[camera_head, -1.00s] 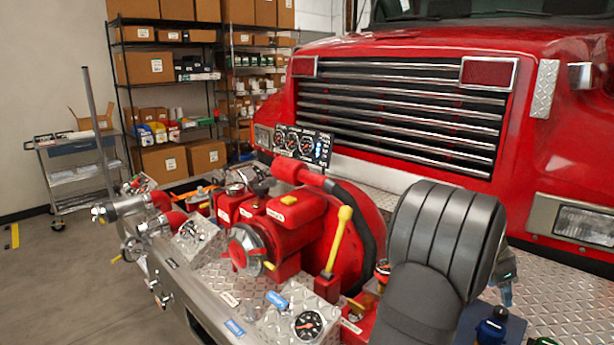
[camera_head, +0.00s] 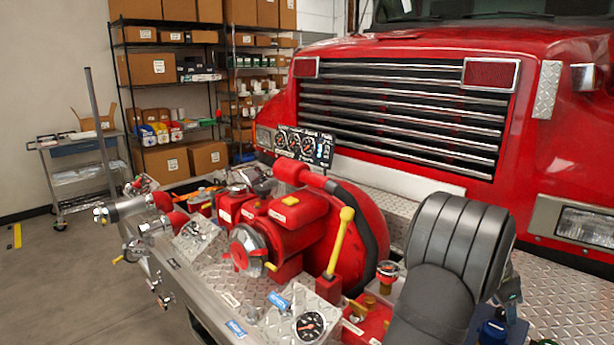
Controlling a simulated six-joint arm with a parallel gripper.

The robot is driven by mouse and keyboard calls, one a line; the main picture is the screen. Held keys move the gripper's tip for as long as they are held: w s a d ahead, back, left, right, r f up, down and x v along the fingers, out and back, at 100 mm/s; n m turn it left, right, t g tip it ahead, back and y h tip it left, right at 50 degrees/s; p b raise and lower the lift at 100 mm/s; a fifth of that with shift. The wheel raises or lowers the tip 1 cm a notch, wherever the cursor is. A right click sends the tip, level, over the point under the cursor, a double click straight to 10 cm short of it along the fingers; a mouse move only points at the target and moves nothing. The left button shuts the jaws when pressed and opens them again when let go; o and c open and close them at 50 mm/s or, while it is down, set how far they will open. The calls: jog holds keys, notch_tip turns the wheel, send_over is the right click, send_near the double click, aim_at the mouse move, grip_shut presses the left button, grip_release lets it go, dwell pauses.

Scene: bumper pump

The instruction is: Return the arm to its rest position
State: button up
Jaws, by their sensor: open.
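My arm shows as a dark grey ribbed link at the lower right, over the right part of the pump deck. My gripper (camera_head: 509,288) is open and shows only in part, behind the right edge of my arm. It is above the right side of the tread-plate deck, close to a dark blue-topped item (camera_head: 493,331). I see nothing held in the part that shows. The rest of the gripper is hidden by my arm.
The red pump (camera_head: 290,228) with a yellow-handled lever (camera_head: 340,240) stands left of my arm. The truck grille (camera_head: 400,110) rises behind. Free floor lies at the far left.

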jog(key=v, duration=1.6)
jog(key=x, duration=1.7)
jog(key=shift+f, duration=0.1)
jog(key=shift+s+a+r+n, duration=0.1)
jog(key=shift+r+n, duration=0.2)
jog(key=shift+n, duration=0.4)
jog(key=shift+s+n+t+y, duration=0.15)
jog(key=shift+n+t, duration=0.5)
jog(key=shift+n, duration=0.9)
jog(key=shift+w+n+t+y, duration=0.1)
jog(key=shift+n+t+y, duration=0.15)
jog(key=shift+n+t, duration=0.85)
jog(key=shift+s+d+n+y, duration=0.1)
jog(key=shift+n+y, duration=0.25)
jog(key=shift+n, duration=1.05)
jog(key=shift+s+d+n+y, duration=0.1)
jog(key=shift+n+y, duration=0.25)
jog(key=shift+n, duration=1)
jog(key=shift+d+n+t+y, duration=0.1)
jog(key=shift+n+t+y, duration=0.45)
jog(key=shift+n, duration=1.15)
